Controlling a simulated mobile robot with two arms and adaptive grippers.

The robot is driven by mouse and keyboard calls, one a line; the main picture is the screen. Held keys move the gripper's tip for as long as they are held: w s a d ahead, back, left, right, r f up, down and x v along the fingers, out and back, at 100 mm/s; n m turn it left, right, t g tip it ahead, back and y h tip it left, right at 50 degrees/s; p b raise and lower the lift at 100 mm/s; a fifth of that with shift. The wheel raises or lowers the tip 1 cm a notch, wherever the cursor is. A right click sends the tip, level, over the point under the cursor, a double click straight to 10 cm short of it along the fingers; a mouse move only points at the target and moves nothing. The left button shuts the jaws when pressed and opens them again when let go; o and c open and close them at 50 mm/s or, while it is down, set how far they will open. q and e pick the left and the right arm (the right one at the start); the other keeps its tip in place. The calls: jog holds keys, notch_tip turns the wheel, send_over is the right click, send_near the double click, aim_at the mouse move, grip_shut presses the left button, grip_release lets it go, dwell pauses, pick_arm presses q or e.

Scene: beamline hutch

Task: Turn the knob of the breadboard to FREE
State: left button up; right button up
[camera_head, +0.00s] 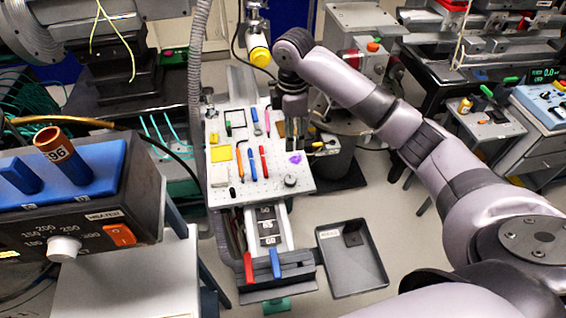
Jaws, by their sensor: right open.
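The breadboard (270,191) is a pale perforated plate in the middle of the head view, with tools and small parts lying on it. A small dark round knob (290,181) is at its front right corner; which way the knob points is too small to read, and I see no FREE mark. My right gripper (296,143) is open and hangs fingers down over the right part of the board, behind the knob and apart from it. My left gripper is not in view.
A purple piece (295,158) lies between my right gripper and the knob. Red and blue pens (263,161) lie left of it. A rail with red and blue handles (275,263) extends in front. A grey tray (352,262) lies on the floor. A control box (85,215) stands left.

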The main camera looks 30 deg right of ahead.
jog(key=p, duration=0.2)
send_over(292, 179)
notch_tip(292, 179, down, 8)
jog(key=shift+f, duration=0.15)
notch_tip(292, 179, down, 5)
jog(key=shift+p, duration=0.3)
notch_tip(292, 179, down, 3)
jog(key=shift+r, duration=0.1)
jog(key=shift+f, duration=0.2)
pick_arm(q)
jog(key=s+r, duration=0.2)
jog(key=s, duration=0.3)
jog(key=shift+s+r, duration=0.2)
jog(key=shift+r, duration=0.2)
pick_arm(e)
jog(key=shift+c, duration=0.6)
